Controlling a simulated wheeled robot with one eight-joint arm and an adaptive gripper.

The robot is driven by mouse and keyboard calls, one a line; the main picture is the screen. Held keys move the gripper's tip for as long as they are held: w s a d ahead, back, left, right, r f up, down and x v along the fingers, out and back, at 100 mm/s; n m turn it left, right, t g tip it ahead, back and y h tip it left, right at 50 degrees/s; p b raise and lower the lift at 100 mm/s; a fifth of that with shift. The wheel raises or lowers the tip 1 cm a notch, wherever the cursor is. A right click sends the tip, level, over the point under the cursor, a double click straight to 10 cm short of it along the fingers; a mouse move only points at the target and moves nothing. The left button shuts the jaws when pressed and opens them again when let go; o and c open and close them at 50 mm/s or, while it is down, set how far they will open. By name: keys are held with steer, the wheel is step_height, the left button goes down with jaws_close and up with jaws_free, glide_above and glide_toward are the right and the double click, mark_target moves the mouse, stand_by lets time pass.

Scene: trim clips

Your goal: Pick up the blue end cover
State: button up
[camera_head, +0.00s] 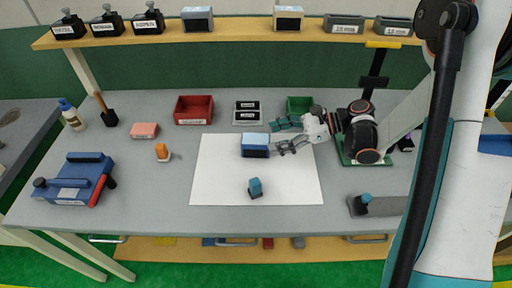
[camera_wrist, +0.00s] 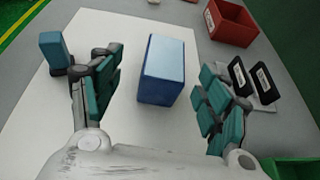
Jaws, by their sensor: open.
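The blue end cover (camera_head: 255,150) appears to be the blue box-like piece with a pale blue top on the white sheet (camera_head: 220,185). In the wrist view the blue cover (camera_wrist: 163,80) stands between my two spread fingers, with a gap on each side. My gripper (camera_head: 280,137) is open and empty, coming in from the right, its fingertips close to the cover's right side in the head view. I cannot tell its height above the sheet. A smaller teal-blue block on a dark base (camera_head: 255,188) stands nearer the front; it also shows at the upper left in the wrist view (camera_wrist: 53,50).
A red bin (camera_head: 194,110), a tray with black pieces (camera_head: 247,113) and a green bin (camera_head: 299,103) stand behind the sheet. A blue fixture (camera_head: 72,182) sits at the left. A shelf (camera_head: 230,31) with several boxes spans the back. The sheet's front left is clear.

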mark_target(262, 139)
steer(key=shift+x, duration=1.15)
steer(key=x, duration=0.1)
steer(key=b+x, duration=0.1)
steer(key=x, duration=0.1)
steer(key=b+x, duration=0.1)
steer(key=x, duration=0.1)
steer(key=shift+w+f, duration=0.2)
steer(key=shift+w, duration=0.15)
steer(key=shift+d, duration=0.1)
steer(key=c, duration=1.2)
